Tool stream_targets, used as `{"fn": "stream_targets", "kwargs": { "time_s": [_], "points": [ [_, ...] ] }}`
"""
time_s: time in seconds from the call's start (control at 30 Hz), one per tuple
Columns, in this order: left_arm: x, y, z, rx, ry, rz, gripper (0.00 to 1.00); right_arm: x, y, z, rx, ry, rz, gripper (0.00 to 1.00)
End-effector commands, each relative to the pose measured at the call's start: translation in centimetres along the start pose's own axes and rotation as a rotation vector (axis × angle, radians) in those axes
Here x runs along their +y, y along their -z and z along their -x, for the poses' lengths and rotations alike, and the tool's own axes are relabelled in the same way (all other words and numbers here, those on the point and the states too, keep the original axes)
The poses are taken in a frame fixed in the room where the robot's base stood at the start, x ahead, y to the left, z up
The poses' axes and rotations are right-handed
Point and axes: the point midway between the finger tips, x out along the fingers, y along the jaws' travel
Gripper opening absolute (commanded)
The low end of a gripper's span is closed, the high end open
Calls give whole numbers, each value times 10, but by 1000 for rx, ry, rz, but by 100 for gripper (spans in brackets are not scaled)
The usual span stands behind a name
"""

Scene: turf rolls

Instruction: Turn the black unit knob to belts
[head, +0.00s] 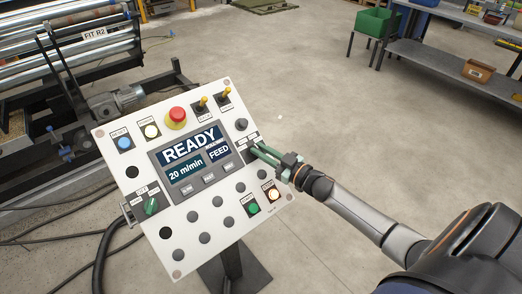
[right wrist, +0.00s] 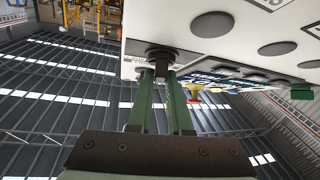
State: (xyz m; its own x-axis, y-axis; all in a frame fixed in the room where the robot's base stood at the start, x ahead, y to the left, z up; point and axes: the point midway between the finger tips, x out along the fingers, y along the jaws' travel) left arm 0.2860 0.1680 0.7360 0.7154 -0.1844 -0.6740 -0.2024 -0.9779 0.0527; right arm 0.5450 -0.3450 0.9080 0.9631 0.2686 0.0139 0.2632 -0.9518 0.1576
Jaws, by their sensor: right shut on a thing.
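The white control panel (head: 190,262) stands tilted on a post in the middle of the head view. The black unit knob (right wrist: 161,52) shows in the right wrist view, standing out from the panel face between my fingertips. In the head view it is mostly hidden by the fingers, just right of the screen below small labels. My right gripper (head: 257,150) reaches in from the right with its green fingers shut on the knob; the fingers also show in the right wrist view (right wrist: 161,82). Which label the knob points to cannot be read. My left gripper is out of view.
The screen (head: 190,160) reads READY, 20 m/min and FEED. A red stop button (head: 176,117), yellow toggles (head: 203,102), a green selector (head: 151,205) and lit buttons (head: 273,194) share the panel. A roller machine (head: 70,60) stands behind at left; open floor lies beyond.

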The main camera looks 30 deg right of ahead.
Motion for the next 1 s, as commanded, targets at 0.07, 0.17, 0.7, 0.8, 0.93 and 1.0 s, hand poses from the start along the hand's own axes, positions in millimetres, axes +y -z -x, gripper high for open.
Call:
{"fn": "stream_targets", "kwargs": {
  "time_s": [0.07,0.17,0.7,0.8,0.93,1.0],
  "points": [
    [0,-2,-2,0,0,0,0,4,0,-1,0,59,56,0],
    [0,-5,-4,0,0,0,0,4,0,-1,1,133,114,0],
    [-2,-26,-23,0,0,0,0,7,1,-3,3,493,397,0],
    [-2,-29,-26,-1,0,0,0,7,2,-3,3,539,432,0],
    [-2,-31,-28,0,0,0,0,7,2,-3,4,585,467,0],
    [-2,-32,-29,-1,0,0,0,6,2,-3,4,603,481,0]
  ]
}}
